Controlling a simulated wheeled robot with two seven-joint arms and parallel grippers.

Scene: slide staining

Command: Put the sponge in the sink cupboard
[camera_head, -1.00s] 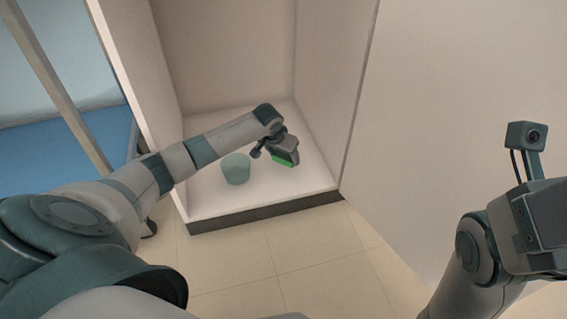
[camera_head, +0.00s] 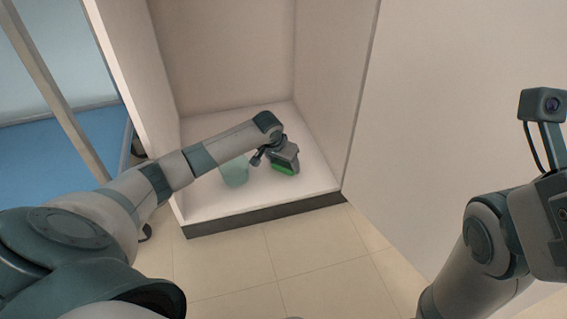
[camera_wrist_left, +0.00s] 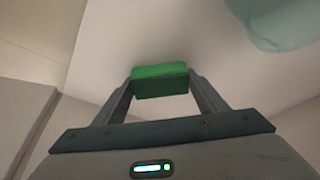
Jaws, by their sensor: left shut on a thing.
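The green sponge (camera_wrist_left: 160,80) sits between the two fingers of my left gripper (camera_wrist_left: 162,84), which is shut on it. In the head view the left gripper (camera_head: 285,168) is inside the open cupboard (camera_head: 240,210), low over the right part of its white floor, with the sponge (camera_head: 284,169) showing as a green strip below it. I cannot tell whether the sponge touches the floor. My right arm is at the right edge of the head view; its fingers are out of the picture.
A pale green bucket (camera_head: 234,172) stands on the cupboard floor left of my left gripper, partly behind the arm; it also shows in the left wrist view (camera_wrist_left: 280,22). Cupboard walls bound both sides. A dark plinth (camera_head: 265,213) runs along the front, with tiled floor before it.

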